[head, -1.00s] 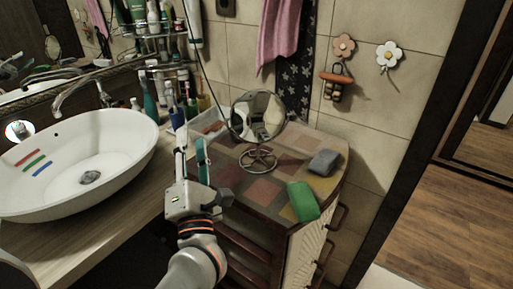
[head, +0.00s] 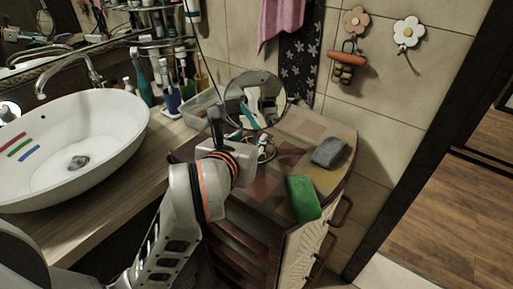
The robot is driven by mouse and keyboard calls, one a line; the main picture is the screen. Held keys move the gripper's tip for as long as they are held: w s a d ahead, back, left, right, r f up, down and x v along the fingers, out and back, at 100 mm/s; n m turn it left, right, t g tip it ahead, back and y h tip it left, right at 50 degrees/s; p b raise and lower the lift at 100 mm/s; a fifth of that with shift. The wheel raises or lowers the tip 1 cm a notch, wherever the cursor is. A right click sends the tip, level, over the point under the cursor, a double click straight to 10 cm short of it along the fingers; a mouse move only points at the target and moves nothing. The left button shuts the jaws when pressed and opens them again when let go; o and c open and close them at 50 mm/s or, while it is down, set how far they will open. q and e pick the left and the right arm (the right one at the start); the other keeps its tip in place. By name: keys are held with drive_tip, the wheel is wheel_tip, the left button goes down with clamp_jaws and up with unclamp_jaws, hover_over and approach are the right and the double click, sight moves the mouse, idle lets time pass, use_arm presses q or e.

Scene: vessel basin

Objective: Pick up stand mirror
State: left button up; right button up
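The stand mirror (head: 268,84) has a round tilted glass in a thin frame on a wire foot. It stands on the patterned top of a small cabinet (head: 305,128) in the head view. My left gripper (head: 237,132) is right at its near side, overlapping the lower glass and the stem. The fingers look spread apart, with nothing seen held between them. Its palm hides part of the foot, and I cannot tell whether it touches the mirror. The glass reflects parts of the gripper. My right gripper is not in view.
A grey sponge (head: 330,152) and a green sponge (head: 303,198) lie on the cabinet right of the mirror. A clear tray (head: 203,108) and several bottles stand behind left. A white basin (head: 78,140) is at left. The tiled wall (head: 380,120) closes the back.

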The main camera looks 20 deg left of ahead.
sight(254, 133)
use_arm(q)
drive_tip(key=shift+b+x, duration=0.6)
drive_tip(key=shift+x, duration=2.15)
drive_tip(key=shift+r, duration=0.1)
clamp_jaws()
